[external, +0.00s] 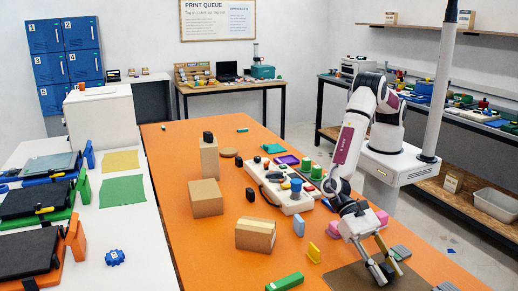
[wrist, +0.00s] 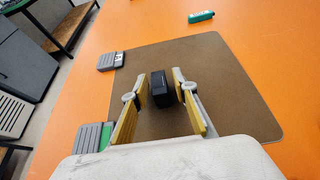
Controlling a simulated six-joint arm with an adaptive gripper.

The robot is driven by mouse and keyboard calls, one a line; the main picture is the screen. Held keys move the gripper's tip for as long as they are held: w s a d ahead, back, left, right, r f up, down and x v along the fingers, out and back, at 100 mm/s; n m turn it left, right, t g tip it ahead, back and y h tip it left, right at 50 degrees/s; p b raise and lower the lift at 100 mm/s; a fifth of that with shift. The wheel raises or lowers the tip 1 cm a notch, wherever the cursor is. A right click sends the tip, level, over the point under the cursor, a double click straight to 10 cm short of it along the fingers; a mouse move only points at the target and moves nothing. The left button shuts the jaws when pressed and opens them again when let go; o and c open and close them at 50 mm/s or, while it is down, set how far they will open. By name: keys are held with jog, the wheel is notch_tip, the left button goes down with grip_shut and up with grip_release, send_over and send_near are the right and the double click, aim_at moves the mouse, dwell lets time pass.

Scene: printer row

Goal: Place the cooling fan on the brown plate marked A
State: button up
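My gripper (wrist: 159,77) is over a brown mat (wrist: 225,85), with its yellow-padded fingers apart. A small black block (wrist: 162,90) shows between the fingers, with a gap on the left and nearly touching the right finger. It may be the cooling fan; its face is too small to tell. In the external view my gripper (external: 382,268) is low over the brown mat (external: 350,278) at the table's front right, and the block is hidden there. I see no letter A on the mat. A round brown disc (external: 229,152) lies farther back.
Grey blocks (wrist: 110,60) and (wrist: 95,137) lie at the mat's left edge. A green piece (wrist: 201,16) lies beyond it. In the external view, a cardboard box (external: 255,235), yellow piece (external: 313,252) and white control box (external: 280,188) stand left of my arm.

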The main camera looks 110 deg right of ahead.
jog(key=shift+r, duration=0.1)
dwell(0.3)
jog(key=shift+r, duration=0.1)
jog(key=v, duration=1.2)
dwell(0.7)
